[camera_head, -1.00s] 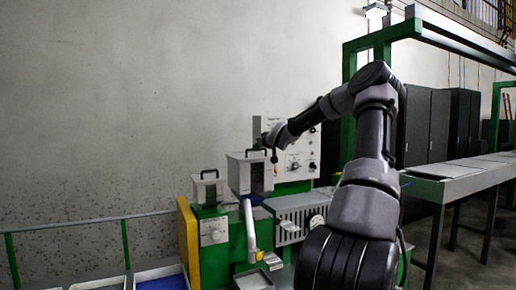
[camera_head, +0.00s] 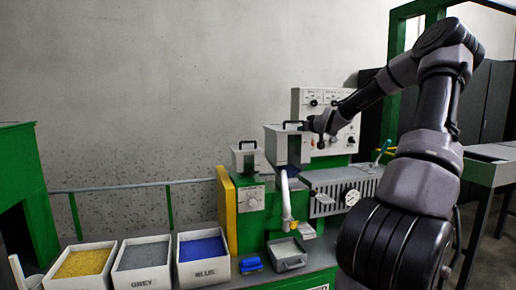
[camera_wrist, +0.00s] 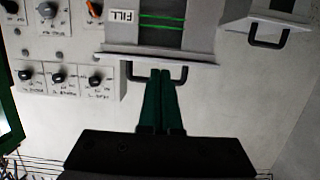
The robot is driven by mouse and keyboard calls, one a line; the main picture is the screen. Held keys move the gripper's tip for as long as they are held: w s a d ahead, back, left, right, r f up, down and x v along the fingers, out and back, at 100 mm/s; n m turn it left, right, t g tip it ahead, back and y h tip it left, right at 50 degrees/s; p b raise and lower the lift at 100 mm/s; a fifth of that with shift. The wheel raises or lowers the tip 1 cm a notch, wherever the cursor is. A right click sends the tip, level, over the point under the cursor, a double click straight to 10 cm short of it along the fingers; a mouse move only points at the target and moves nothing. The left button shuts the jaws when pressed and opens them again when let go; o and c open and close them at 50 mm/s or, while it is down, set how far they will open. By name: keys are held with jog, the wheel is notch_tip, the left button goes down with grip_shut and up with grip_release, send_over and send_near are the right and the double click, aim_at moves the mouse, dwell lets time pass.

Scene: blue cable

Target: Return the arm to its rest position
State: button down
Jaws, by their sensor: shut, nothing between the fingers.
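My arm rises on the right of the head view and reaches left, with my gripper (camera_head: 316,128) beside the top of a grey hopper box (camera_head: 274,146) on the green machine. In the wrist view, the two dark green fingers of my gripper (camera_wrist: 162,74) are together with nothing between them. Their tips overlap the black handle of a grey box marked FILL (camera_wrist: 194,43). I cannot tell whether they touch it. No blue cable can be made out.
A smaller grey box (camera_head: 246,160) stands left of the hopper. A knob panel (camera_head: 308,100) is behind. Bins of yellow (camera_head: 84,263), grey and blue (camera_head: 203,249) granules sit at lower left. A green frame (camera_head: 397,60) and a bench (camera_head: 490,165) stand at right.

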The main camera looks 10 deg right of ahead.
jog(key=s+a+f+n+g+y, duration=0.1)
jog(key=s+a+f+n+g, duration=0.2)
jog(key=a, duration=0.6)
jog(key=s+a+r+m+g+h, duration=0.1)
jog(key=s+a+g, duration=0.15)
jog(key=s, duration=0.35)
jog(key=s+a+r+m+g, duration=0.1)
jog(key=s+a+r, duration=0.1)
jog(key=s+a, duration=0.3)
jog(key=s+a+r+m+g+y, duration=0.1)
jog(key=s+a+r+m, duration=0.1)
jog(key=s, duration=1.3)
jog(key=s+a+r+m+g+y, duration=0.1)
jog(key=s+a+r+m, duration=0.1)
jog(key=s, duration=1.4)
notch_tip(320, 180, up, 2)
jog(key=shift+s+a+r+m, duration=0.15)
jog(key=shift+s+m, duration=0.1)
jog(key=shift+m, duration=0.55)
